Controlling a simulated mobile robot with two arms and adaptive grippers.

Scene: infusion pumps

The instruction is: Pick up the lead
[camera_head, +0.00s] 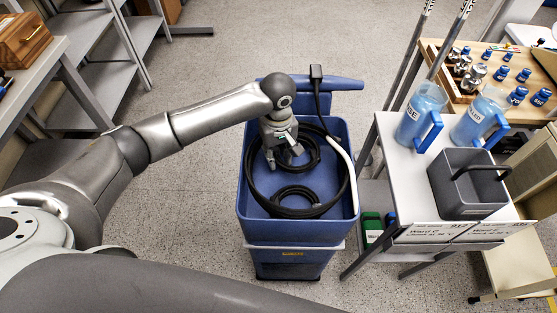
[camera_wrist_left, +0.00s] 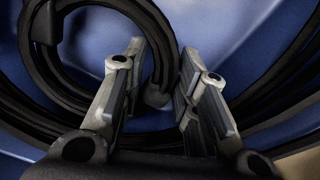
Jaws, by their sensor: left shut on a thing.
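Black leads lie coiled in a blue bin (camera_head: 245,205) on a cart. A small upper coil, the lead (camera_head: 318,158), lies inside a larger loop (camera_head: 249,183), and a second small coil (camera_head: 291,190) lies nearer the front. My left gripper (camera_head: 284,157) reaches down into the bin at the upper coil. In the left wrist view its two fingers (camera_wrist_left: 160,100) stand on both sides of the lead's rounded dark end (camera_wrist_left: 157,96), shut on it. The fingers hide part of the coil. My right gripper is not in view.
A black plug (camera_head: 316,72) hangs at the cart's blue handle. A white side table (camera_head: 400,160) with blue jugs (camera_head: 420,110) and a grey caddy (camera_head: 468,190) stands close on the right. Shelving (camera_head: 85,30) stands at the left. Floor is clear left of the cart.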

